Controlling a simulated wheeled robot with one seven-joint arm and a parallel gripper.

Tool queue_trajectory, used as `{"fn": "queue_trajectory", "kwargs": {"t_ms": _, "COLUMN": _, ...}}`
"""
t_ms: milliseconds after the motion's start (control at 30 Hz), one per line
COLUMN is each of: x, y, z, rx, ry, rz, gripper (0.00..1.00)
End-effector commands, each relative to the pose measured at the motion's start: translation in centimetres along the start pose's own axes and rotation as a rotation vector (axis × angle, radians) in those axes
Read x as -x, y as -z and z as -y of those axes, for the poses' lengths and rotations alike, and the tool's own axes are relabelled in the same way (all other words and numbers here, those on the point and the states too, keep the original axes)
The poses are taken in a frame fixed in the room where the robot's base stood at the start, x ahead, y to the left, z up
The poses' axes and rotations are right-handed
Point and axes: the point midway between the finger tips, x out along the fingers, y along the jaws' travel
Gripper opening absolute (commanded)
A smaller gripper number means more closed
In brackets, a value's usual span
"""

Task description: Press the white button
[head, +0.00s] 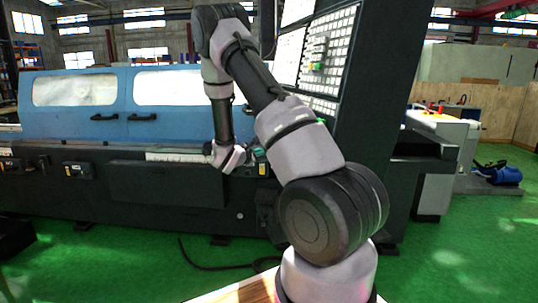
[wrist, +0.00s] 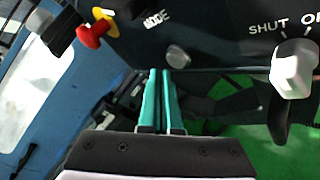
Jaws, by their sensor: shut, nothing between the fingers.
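In the wrist view, my gripper (wrist: 160,72) has two teal fingers held together, pointing at a dark control panel (wrist: 225,28). A small pale grey round button (wrist: 178,57) sits on the panel just beyond the fingertips, slightly to their right. I cannot tell whether the fingertips touch it. A white knob (wrist: 293,70) is at the right under the lettering "SHUT". A whitish control (wrist: 48,22) is at the upper left. I cannot tell which of these is the task's white button. In the head view, my gripper (head: 258,153) is small, by the machine's front.
A red knob on a yellow base (wrist: 95,30) protrudes from the panel near the "MODE" lettering. The blue machine doors (head: 125,100) stand behind my arm. A tall dark console with keys (head: 325,60) is to its right. Green floor (head: 450,250) lies open at the right.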

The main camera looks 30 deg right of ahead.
Motion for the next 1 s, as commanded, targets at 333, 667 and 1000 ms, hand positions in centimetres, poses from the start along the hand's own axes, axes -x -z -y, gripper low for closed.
{"fn": "queue_trajectory", "kwargs": {"t_ms": 333, "x": 0.00, "y": 0.00, "z": 0.00, "rx": 0.000, "ry": 0.000, "rz": 0.000, "gripper": 0.00}}
{"fn": "queue_trajectory", "kwargs": {"t_ms": 667, "x": -0.42, "y": -0.32, "z": 0.30, "rx": 0.001, "ry": 0.000, "rz": 0.000, "gripper": 0.00}}
{"fn": "queue_trajectory", "kwargs": {"t_ms": 1000, "x": -0.59, "y": -0.46, "z": 0.43, "rx": 0.000, "ry": 0.000, "rz": 0.000, "gripper": 0.00}}
